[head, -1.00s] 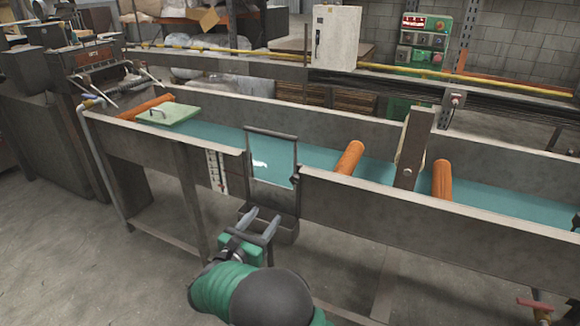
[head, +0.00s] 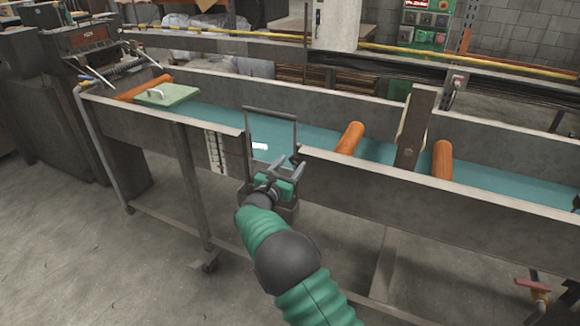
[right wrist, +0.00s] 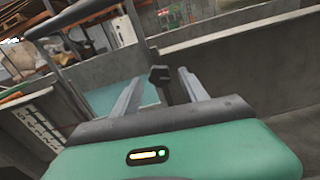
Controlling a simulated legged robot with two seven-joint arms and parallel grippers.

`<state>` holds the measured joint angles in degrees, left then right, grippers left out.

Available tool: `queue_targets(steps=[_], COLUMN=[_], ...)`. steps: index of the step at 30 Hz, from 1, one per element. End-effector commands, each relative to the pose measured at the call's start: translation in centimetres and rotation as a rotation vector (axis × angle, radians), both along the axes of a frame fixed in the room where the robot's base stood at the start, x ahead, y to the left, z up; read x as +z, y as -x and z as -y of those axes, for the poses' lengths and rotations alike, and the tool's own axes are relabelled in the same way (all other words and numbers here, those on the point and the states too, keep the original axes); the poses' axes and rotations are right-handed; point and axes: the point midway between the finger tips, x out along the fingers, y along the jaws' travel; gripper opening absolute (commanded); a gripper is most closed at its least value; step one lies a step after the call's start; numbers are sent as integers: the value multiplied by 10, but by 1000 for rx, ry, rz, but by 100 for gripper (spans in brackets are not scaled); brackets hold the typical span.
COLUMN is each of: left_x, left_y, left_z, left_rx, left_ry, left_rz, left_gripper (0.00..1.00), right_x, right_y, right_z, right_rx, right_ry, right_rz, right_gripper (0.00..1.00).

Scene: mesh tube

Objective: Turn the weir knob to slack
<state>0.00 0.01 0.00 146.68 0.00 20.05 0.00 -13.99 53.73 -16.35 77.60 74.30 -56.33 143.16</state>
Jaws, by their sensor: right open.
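The weir is a grey metal gate (right wrist: 112,68) in a notch of the flume's near wall, with a looped frame (head: 270,108) standing above it. A small dark knob (right wrist: 160,74) on a short stem shows in the right wrist view, in line with the gap between my fingers. It looks a little beyond the fingertips; I cannot tell whether they touch it. In the head view my gripper hides it. My right gripper (head: 283,170) is open in front of the weir, and its fingers also show in the right wrist view (right wrist: 157,86). My left gripper is not in view.
A white marked scale plate (head: 216,153) is on the near wall, left of the weir. Orange rollers (head: 350,138) and a dark upright post (head: 413,128) cross the flume to the right. A green lid (head: 168,95) lies at left. A red-handled valve (head: 532,286) is low right.

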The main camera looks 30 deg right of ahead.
Motion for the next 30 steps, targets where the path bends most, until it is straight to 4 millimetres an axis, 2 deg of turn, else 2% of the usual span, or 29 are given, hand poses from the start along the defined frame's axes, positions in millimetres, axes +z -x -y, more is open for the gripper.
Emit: queue_targets(steps=[4, 16, 30], left_x=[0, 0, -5], left_y=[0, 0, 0], left_z=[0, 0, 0], left_rx=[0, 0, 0], left_ry=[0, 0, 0], left_rz=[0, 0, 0], left_gripper=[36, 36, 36], right_x=[0, 0, 0], right_y=[0, 0, 0], right_z=[0, -1, -1], right_rx=[0, 1, 2], right_ry=[0, 0, 43], right_rz=[0, 0, -53], right_gripper=[52, 0, 0])
